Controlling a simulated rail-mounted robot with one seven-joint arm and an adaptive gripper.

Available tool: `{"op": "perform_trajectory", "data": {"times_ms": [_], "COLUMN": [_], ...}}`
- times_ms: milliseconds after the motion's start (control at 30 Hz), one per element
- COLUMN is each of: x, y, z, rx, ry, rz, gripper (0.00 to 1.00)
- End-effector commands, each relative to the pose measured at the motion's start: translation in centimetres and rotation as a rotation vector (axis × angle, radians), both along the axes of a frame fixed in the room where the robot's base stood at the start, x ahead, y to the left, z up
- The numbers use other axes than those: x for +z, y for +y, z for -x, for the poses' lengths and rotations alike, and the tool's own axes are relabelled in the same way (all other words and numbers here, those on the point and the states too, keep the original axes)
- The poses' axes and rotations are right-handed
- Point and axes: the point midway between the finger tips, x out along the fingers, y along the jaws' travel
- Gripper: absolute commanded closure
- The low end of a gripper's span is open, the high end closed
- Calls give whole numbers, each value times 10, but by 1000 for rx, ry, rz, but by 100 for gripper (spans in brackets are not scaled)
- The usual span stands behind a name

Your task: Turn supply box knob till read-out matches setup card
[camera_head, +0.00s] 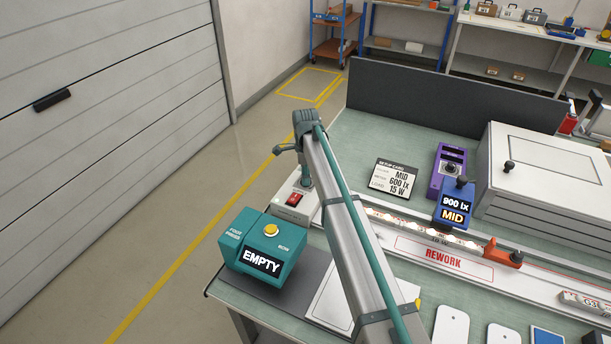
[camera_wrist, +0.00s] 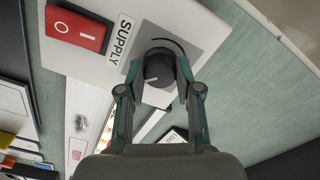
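The supply box (camera_wrist: 110,62) is pale, with a red rocker switch (camera_wrist: 76,28), a SUPPLY label and a dark round knob (camera_wrist: 160,68) beside a printed arc. The knob's white mark points to the lower left in the wrist view. My gripper (camera_wrist: 160,72) has one fingertip on each side of the knob; contact is unclear. In the head view, my gripper (camera_head: 308,176) reaches down at the box (camera_head: 290,214), and the knob is hidden. The blue meter read-out (camera_head: 454,207) shows 900 lx, MID. The setup card (camera_head: 393,180) reads MID, 600 lx, 15 W.
A teal box (camera_head: 262,245) showing EMPTY stands at the front left. A purple device (camera_head: 450,171) and a large white cabinet (camera_head: 540,170) stand to the right. A white rail marked REWORK (camera_head: 443,257) crosses the bench beyond my arm.

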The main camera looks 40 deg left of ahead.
Motion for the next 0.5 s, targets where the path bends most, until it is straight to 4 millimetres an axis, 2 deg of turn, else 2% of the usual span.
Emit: {"op": "perform_trajectory", "data": {"times_ms": [33,100,133,500], "x": [0,0,0,-1], "y": [0,0,0,0], "z": [0,0,0,0], "rx": [0,0,0,67], "ry": [1,1,1,1], "rz": [1,1,1,1], "gripper": [88,99,100,100]}}
